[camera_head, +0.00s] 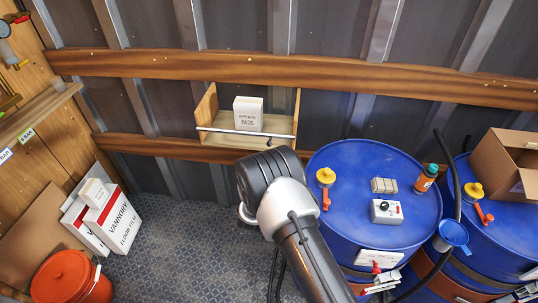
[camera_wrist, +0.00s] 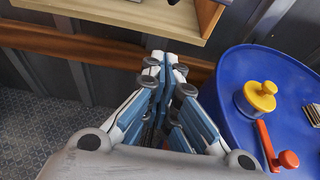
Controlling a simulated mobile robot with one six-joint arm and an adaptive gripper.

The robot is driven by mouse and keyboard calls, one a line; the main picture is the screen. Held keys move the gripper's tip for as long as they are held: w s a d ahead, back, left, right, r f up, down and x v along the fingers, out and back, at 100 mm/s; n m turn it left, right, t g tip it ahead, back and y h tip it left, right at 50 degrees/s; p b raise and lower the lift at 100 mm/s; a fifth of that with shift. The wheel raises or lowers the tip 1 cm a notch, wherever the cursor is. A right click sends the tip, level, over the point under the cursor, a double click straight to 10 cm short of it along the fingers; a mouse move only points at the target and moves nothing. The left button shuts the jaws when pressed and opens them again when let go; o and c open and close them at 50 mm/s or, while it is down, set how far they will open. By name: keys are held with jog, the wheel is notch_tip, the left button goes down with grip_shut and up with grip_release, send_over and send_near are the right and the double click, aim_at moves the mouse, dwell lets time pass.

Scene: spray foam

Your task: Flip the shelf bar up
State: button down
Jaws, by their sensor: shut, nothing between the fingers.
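A small wooden wall shelf (camera_head: 222,141) hangs between the horizontal beams in the head view. A thin pale bar (camera_head: 245,132) runs across its front, low near the shelf board. A white box of pads (camera_head: 248,113) stands on the shelf behind the bar. In the wrist view the underside and front edge of the shelf (camera_wrist: 120,14) show at the top. The bar cannot be made out clearly there. My gripper (camera_wrist: 165,62) is shut and empty, below and in front of the shelf. In the head view my arm hides the gripper.
A second drum (camera_head: 500,235) carries a cardboard box (camera_head: 505,165). White boxes (camera_head: 115,225) and an orange bucket (camera_head: 68,280) stand left.

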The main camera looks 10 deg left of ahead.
jog(key=b+x, duration=0.1)
jog(key=x, duration=0.9)
notch_tip(320, 180, up, 4)
jog(key=shift+s+p, duration=0.1)
jog(key=shift+p, duration=0.2)
jog(key=shift+r, duration=0.1)
